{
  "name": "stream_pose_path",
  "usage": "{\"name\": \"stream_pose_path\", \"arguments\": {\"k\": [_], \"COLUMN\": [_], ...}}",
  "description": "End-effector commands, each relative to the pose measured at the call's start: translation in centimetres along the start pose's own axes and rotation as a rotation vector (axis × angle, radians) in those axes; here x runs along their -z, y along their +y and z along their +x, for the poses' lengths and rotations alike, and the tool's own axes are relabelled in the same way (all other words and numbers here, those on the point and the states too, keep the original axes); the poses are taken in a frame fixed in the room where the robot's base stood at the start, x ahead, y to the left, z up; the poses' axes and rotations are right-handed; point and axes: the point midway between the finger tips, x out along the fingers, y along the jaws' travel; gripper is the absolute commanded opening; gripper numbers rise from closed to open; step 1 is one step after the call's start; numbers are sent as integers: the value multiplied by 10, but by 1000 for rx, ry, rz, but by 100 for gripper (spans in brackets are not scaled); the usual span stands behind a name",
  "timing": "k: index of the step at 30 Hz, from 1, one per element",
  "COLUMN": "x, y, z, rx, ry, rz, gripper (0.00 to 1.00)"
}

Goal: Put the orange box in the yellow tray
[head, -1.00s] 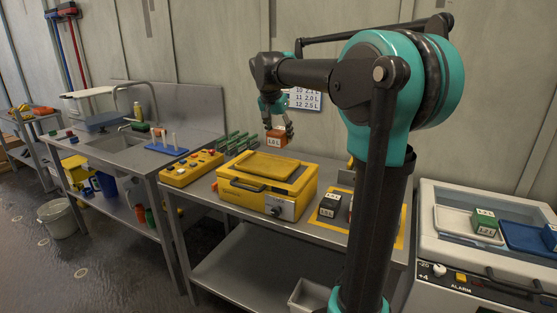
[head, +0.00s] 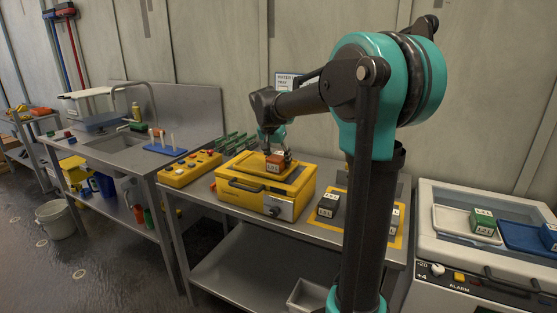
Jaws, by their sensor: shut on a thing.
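The orange box (head: 273,167) has a white label on its front. It is low over the right part of the yellow tray (head: 247,169), which lies on top of the yellow boxy appliance (head: 235,193). I cannot tell whether the box touches the tray floor. My gripper (head: 277,155) is shut on the orange box from above, and its fingers partly hide the box's top and the tray's back right area.
A white cooler (head: 478,240) with trays stands at far right.

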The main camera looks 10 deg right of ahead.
Motion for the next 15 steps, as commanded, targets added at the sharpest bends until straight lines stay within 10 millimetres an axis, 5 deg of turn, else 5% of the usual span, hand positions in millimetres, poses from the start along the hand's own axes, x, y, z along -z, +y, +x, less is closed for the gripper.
{"name": "stream_pose_path", "arguments": {"k": [2,3,7,15], "x": [-1,-1,-1,-1], "y": [0,0,0,0], "z": [2,2,2,2], "rx": [0,0,0,0], "ry": [0,0,0,0], "rz": [0,0,0,0], "gripper": [18,52,68,72]}}
